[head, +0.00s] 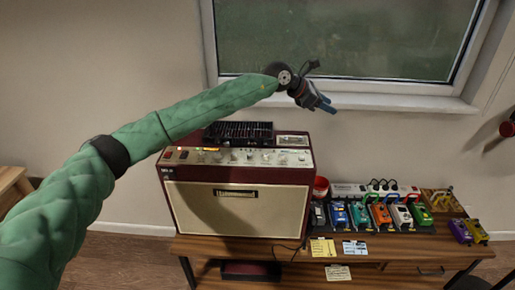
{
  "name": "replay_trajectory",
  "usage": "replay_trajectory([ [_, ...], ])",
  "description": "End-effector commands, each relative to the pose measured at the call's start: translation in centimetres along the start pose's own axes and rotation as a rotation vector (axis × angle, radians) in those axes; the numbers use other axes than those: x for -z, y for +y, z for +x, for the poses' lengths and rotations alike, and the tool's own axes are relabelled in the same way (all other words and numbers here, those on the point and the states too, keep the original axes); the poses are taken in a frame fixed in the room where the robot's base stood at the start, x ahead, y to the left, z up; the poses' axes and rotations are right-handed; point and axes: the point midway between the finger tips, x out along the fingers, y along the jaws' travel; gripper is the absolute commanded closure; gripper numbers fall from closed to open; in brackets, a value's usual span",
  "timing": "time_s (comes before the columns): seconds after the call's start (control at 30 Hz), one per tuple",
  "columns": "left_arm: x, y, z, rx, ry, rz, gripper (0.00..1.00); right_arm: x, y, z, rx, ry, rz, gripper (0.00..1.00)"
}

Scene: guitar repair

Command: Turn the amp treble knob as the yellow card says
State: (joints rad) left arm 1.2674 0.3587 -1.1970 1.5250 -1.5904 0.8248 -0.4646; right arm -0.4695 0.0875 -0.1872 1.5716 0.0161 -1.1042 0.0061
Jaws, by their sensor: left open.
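The amp (241,206) is a dark red box with a cream front and stands on the wooden bench at its left part. Its control panel (238,157) runs along the top front edge with several small knobs; I cannot tell which is treble. The yellow card (322,248) lies on the bench's front edge, right of the amp; its writing is too small to read. My left arm crosses above the amp, and my left gripper (325,104) is open and empty, up by the window sill, above and right of the panel. My right gripper is out of view.
A white-blue card (355,248) lies beside the yellow one, and another card (338,272) hangs below. Several coloured pedals (380,215) and a red cup (321,187) stand right of the amp. The window sill (400,102) runs behind my gripper.

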Motion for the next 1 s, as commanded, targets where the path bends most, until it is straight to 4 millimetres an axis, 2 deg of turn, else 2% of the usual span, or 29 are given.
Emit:
replay_trajectory([
  [0.03,2.1,0.4,0.1,0.006,0.087,0.032,0.6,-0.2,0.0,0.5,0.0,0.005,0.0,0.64],
  [0.1,5.0,0.8,-0.2,0.019,0.215,0.081,0.6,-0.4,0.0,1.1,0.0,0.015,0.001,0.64],
  [0.2,8.7,1.4,-1.3,0.045,0.392,0.139,0.6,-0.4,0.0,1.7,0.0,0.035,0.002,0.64],
  [0.4,14.3,1.4,-4.8,0.135,0.724,0.239,0.6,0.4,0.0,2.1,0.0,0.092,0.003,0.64],
  [0.53,16.5,0.8,-7.1,0.215,0.88,0.278,0.6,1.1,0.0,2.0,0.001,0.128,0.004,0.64],
  [0.7,17.7,-0.1,-8.9,0.31,0.977,0.311,0.6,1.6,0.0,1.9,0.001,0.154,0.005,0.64],
  [0.87,18.0,-0.1,-8.8,0.331,0.974,0.341,0.6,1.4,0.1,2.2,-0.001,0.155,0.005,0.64],
  [1.0,18.9,-0.3,-8.2,0.332,0.974,0.34,0.6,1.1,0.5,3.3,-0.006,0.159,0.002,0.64],
])
